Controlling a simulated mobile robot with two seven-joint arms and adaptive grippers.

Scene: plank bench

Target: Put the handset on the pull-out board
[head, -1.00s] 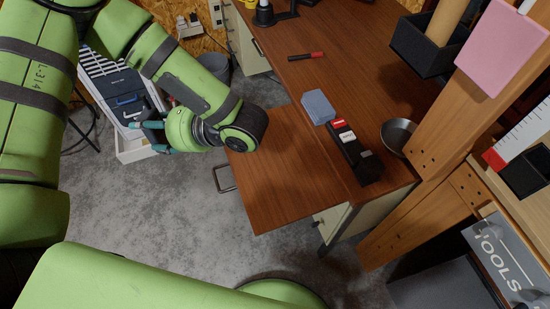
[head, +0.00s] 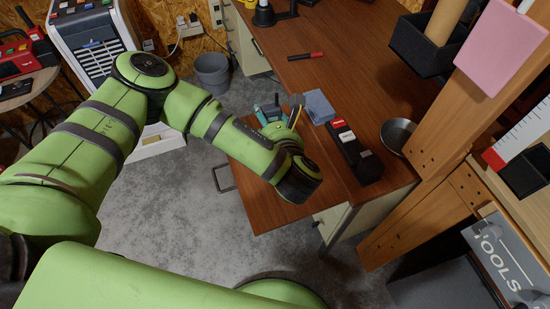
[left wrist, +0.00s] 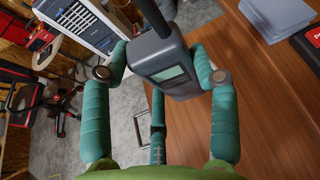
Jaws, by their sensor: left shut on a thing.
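The handset (left wrist: 150,50) is a dark grey body with a greenish screen and a black antenna. My left gripper (left wrist: 160,63) is shut on it, with teal fingers on both sides. In the head view the left gripper (head: 275,113) is over the far end of the pull-out board (head: 268,212), and the handset there is small and partly hidden by the fingers. The board is brown wood, extends from the desk's left side and looks bare where it shows. My left forearm hides much of it. My right gripper is not in view.
On the desk (head: 345,80) are a blue-grey stack (head: 318,107), a black block with red and white labels (head: 355,155), a metal bowl (head: 397,134) and a red-black marker (head: 306,56). A wooden post (head: 425,170) rises at right. A grey bin (head: 212,73) stands on the floor.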

